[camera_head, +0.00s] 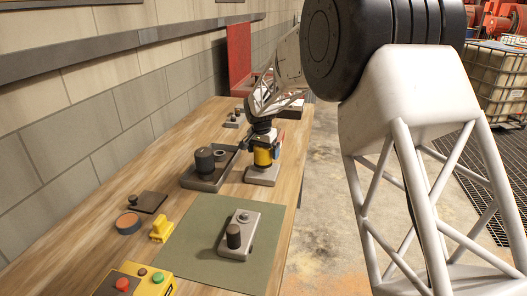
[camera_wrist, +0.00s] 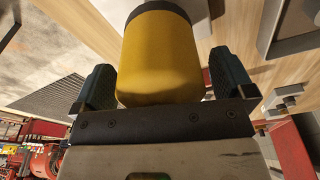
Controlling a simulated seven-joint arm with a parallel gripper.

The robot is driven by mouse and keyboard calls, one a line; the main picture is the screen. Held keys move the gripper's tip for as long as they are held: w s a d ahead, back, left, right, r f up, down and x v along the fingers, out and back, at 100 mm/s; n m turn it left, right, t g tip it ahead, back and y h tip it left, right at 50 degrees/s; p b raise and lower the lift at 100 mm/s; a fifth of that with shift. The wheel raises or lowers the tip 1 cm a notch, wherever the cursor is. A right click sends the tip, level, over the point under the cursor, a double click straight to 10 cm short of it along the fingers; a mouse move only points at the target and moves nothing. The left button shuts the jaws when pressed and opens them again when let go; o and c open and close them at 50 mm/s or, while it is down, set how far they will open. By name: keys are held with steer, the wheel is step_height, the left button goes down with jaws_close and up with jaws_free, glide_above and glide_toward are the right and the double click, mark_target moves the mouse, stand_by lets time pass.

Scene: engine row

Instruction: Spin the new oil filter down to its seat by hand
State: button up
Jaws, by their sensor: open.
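The yellow oil filter (camera_head: 263,157) stands upright on a grey base block (camera_head: 262,176) near the table's right edge. In the wrist view the filter (camera_wrist: 161,58) fills the middle, with a dark band at one end. My gripper (camera_head: 261,147) is around the filter from above, one finger on each side. In the wrist view the dark fingers of my gripper (camera_wrist: 162,84) are open, the filter between them, with a thin gap visible at the right finger. The filter's seat is hidden, and I cannot tell how far down the filter sits.
A dark tray (camera_head: 198,184) holding a black cylinder (camera_head: 204,160) and a ring (camera_head: 221,155) stands just left. In front, a green mat (camera_head: 190,245) bears a grey block (camera_head: 251,232) with a black cylinder. A yellow part (camera_head: 161,229) and a button box (camera_head: 150,284) lie nearer.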

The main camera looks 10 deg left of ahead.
steer(key=shift+r, duration=0.15)
steer(key=shift+s+a+r, duration=0.1)
steer(key=shift+s+r, duration=0.1)
steer(key=shift+r, duration=1.05)
steer(key=shift+s+r, duration=0.15)
steer(key=shift+r, duration=1.1)
steer(key=shift+s+a+r, duration=0.1)
steer(key=shift+s+r, duration=0.1)
steer(key=shift+r, duration=1.05)
steer(key=shift+w+d+g, duration=0.15)
steer(key=shift+w+g, duration=0.1)
steer(key=shift+g, duration=0.15)
steer(key=shift+w+r+g, duration=0.2)
steer(key=shift+r+g, duration=0.1)
steer(key=shift+g, duration=0.2)
steer(key=shift+f, duration=0.2)
steer(key=shift+f, duration=3.7)
